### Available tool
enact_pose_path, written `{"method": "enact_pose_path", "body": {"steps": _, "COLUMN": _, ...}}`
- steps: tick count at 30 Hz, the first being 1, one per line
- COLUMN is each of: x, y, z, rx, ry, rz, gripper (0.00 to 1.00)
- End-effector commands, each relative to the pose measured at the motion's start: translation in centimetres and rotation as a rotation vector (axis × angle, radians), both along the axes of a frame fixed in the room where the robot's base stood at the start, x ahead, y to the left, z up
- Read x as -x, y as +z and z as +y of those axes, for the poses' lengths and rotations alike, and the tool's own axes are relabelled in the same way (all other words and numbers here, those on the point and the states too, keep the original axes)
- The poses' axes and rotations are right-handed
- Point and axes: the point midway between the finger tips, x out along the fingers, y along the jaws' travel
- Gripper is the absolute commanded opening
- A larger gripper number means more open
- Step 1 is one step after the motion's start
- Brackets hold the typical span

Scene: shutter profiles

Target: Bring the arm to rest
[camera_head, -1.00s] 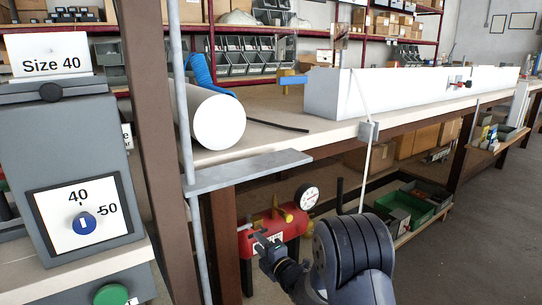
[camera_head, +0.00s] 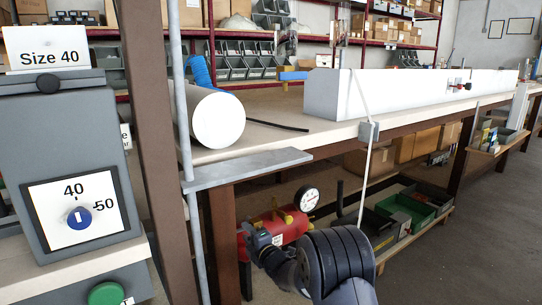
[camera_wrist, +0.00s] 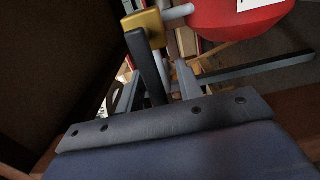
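My arm (camera_head: 338,262) is folded low in front of the workbench in the head view, its dark ribbed joint at the bottom. Its wrist (camera_head: 258,240) is beside the red tank (camera_head: 292,226) under the bench. In the wrist view my gripper (camera_wrist: 155,88) has its two grey fingers apart. A black bar with a gold fitting (camera_wrist: 148,30) shows between and beyond them. I cannot tell whether it touches a finger. The red tank (camera_wrist: 235,15) fills the upper right of that view.
The bench top (camera_head: 270,140) carries a white roll (camera_head: 217,120) and a long white profile (camera_head: 400,92). Green crates (camera_head: 408,208) are on the lower shelf. Floor (camera_head: 480,240) at right is clear.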

Motion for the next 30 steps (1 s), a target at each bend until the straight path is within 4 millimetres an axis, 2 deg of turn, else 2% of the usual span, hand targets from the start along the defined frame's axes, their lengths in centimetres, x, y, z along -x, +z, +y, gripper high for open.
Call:
{"method": "enact_pose_path", "body": {"steps": 8, "x": 1.7, "y": 0.1, "z": -1.2, "rx": 0.003, "ry": -0.001, "rz": 0.001, "gripper": 0.35}}
{"method": "enact_pose_path", "body": {"steps": 24, "x": 9.2, "y": 0.1, "z": -6.3, "rx": 0.003, "ry": -0.003, "rz": 0.001, "gripper": 0.35}}
{"method": "enact_pose_path", "body": {"steps": 30, "x": 5.8, "y": -0.3, "z": -3.9, "rx": 0.003, "ry": 0.002, "rz": -0.006, "gripper": 0.35}}
